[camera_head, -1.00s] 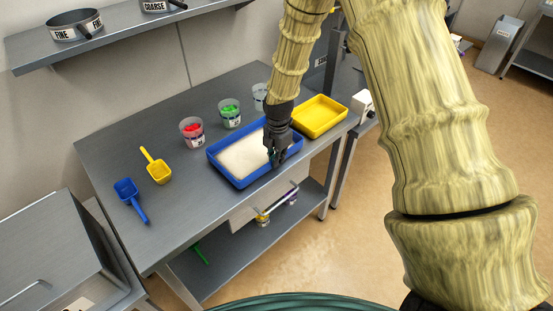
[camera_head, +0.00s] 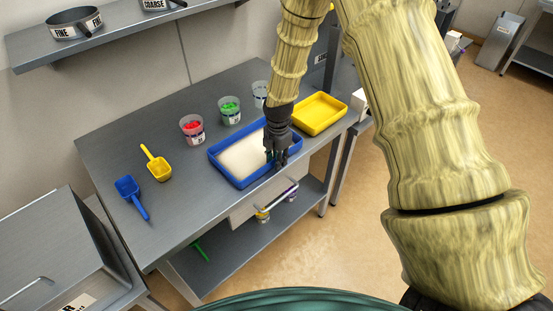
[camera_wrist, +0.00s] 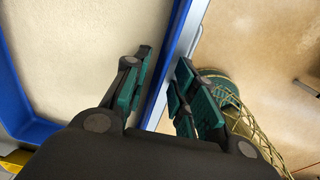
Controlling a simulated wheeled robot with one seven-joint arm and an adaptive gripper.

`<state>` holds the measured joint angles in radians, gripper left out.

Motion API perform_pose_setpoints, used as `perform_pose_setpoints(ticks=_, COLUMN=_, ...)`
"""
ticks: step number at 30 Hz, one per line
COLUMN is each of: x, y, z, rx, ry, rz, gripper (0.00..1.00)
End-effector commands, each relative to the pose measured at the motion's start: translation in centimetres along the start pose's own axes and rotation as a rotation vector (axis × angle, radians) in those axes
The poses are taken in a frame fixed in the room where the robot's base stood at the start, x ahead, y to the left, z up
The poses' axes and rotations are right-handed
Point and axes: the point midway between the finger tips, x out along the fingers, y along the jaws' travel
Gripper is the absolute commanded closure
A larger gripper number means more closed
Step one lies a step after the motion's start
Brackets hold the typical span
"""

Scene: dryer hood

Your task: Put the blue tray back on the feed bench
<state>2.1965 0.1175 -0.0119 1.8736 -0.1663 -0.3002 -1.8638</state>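The blue tray (camera_head: 228,176) sits on the grey bench near its front edge, holding a bed of pale granular material (camera_head: 243,158). My gripper (camera_head: 279,163) points down at the tray's front right side. In the wrist view, the blue tray's rim (camera_wrist: 175,55) runs between my two fingers (camera_wrist: 162,88). The fingers stand apart, one over the inside of the tray and one outside the rim, with a visible gap. In the head view my gripper hides part of the tray's right end.
A yellow tray (camera_head: 320,114) sits just right of the blue one. Cups with red (camera_head: 192,130) and green (camera_head: 230,111) contents stand behind. Yellow (camera_head: 156,163) and blue (camera_head: 131,197) scoops lie left. The bench's front left (camera_head: 170,225) is clear. A lower shelf (camera_head: 215,270) sits below.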

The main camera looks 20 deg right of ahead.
Motion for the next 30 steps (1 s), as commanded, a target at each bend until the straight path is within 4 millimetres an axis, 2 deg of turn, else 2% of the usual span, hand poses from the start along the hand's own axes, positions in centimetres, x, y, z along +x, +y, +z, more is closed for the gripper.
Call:
perform_pose_setpoints(ticks=8, x=-1.5, y=0.1, z=0.0, rx=0.001, ry=0.0, rz=0.002, gripper=0.73)
perform_pose_setpoints(ticks=30, x=-10.3, y=0.0, z=0.0, rx=0.001, ry=0.0, rz=0.002, gripper=0.73)
